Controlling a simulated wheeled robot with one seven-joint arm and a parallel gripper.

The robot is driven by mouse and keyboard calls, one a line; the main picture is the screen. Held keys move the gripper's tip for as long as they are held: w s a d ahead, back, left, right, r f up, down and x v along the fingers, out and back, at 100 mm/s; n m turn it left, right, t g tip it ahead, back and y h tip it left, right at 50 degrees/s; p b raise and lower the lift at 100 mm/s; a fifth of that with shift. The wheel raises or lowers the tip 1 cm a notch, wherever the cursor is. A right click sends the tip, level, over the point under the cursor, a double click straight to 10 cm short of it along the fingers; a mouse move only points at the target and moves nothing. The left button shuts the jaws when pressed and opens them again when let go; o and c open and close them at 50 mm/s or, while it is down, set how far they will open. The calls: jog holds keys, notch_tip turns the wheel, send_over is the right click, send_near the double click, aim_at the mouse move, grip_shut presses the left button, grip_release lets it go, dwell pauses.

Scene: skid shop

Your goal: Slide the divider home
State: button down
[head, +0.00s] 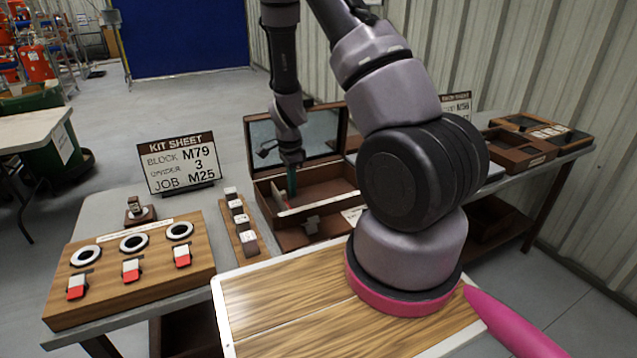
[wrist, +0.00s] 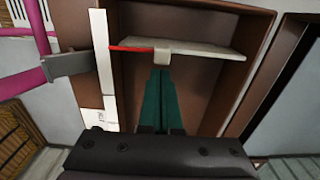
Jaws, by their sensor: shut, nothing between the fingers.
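The divider (wrist: 205,62) is a pale panel lying across the inside of the brown wooden box (head: 325,180), with a small pale tab (wrist: 162,57) on its near edge in the wrist view. A red line (wrist: 130,48) runs at its left end. My gripper (head: 292,190) reaches down into the left part of the box. Its green fingers (wrist: 161,80) are shut and empty, with their tips close to the tab; I cannot tell whether they touch it. The divider is mostly hidden in the head view.
The box's mirrored lid (head: 300,138) stands open behind. Left are a kit sheet sign (head: 180,163) reading divider 3, a row of small blocks (head: 240,222) and a wooden board (head: 130,270) with rings.

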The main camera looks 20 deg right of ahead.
notch_tip(320, 180, up, 7)
jog(key=shift+f, duration=0.15)
dwell(0.4)
jog(key=s+a+r+n+t+y, duration=0.1)
jog(key=s+r+n+t, duration=0.15)
jog(key=r, duration=0.95)
jog(key=s+r+n+t+y, duration=0.1)
jog(key=s+r+n, duration=0.25)
jog(key=r, duration=0.75)
jog(key=s+r+n+t, duration=0.3)
jog(key=s+r+n, duration=0.4)
jog(key=s+r, duration=0.5)
jog(key=shift+s+d+r+n+t, duration=0.25)
jog(key=shift+s+n+t, duration=0.1)
jog(key=shift+s, duration=0.3)
